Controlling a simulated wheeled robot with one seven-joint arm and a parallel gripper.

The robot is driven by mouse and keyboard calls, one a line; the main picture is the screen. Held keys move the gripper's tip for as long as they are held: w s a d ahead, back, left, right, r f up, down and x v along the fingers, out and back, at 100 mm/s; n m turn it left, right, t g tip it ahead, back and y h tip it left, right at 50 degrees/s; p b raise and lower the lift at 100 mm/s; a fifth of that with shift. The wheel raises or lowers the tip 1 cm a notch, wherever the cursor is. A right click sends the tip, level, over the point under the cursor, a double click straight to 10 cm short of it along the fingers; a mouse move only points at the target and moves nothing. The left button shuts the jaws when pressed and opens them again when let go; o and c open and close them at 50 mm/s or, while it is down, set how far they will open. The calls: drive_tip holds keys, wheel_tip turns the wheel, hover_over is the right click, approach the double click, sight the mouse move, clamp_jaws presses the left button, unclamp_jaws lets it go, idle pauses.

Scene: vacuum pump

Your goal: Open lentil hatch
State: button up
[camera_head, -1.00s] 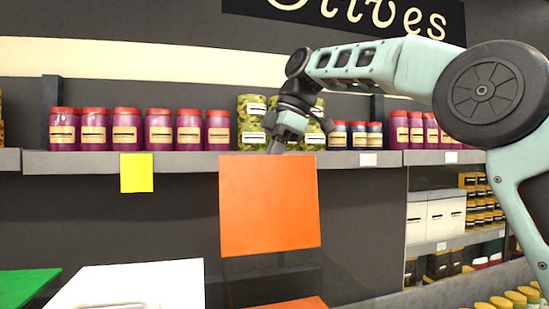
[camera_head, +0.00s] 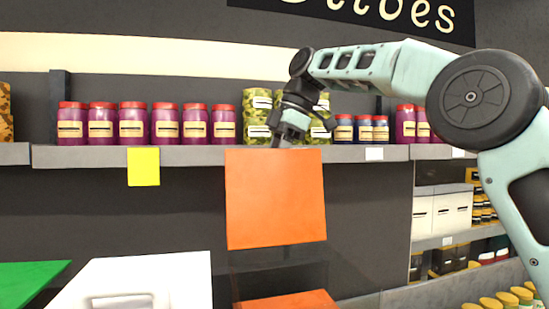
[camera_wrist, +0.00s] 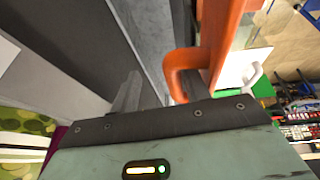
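An orange hatch panel (camera_head: 275,200) stands upright in the head view, its broad face toward me; no lentil label is readable. My gripper (camera_head: 283,138) is at its top edge. In the wrist view, an orange handle (camera_wrist: 176,72) sticks out from the orange panel (camera_wrist: 222,40). My gripper (camera_wrist: 158,92) appears open there, one grey finger to the left of the handle with a gap, the other close to the handle's inner side and partly hidden. I cannot tell whether that finger touches it.
A shelf (camera_head: 200,154) with red-lidded jars (camera_head: 132,122) and green jars (camera_head: 258,112) runs just behind my gripper. A white hatch (camera_head: 150,275), a green panel (camera_head: 30,275) and another orange panel (camera_head: 290,300) lie lower in front. A yellow square (camera_head: 143,166) hangs from the shelf.

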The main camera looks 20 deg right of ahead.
idle(0.4)
drive_tip(key=shift+d+r, duration=0.1)
drive_tip(key=shift+r, duration=0.15)
drive_tip(key=v, duration=0.6)
drive_tip(key=shift+d+r, duration=0.25)
drive_tip(key=shift+r, duration=0.15)
drive_tip(key=shift+s, duration=0.1)
drive_tip(key=shift+d, duration=0.1)
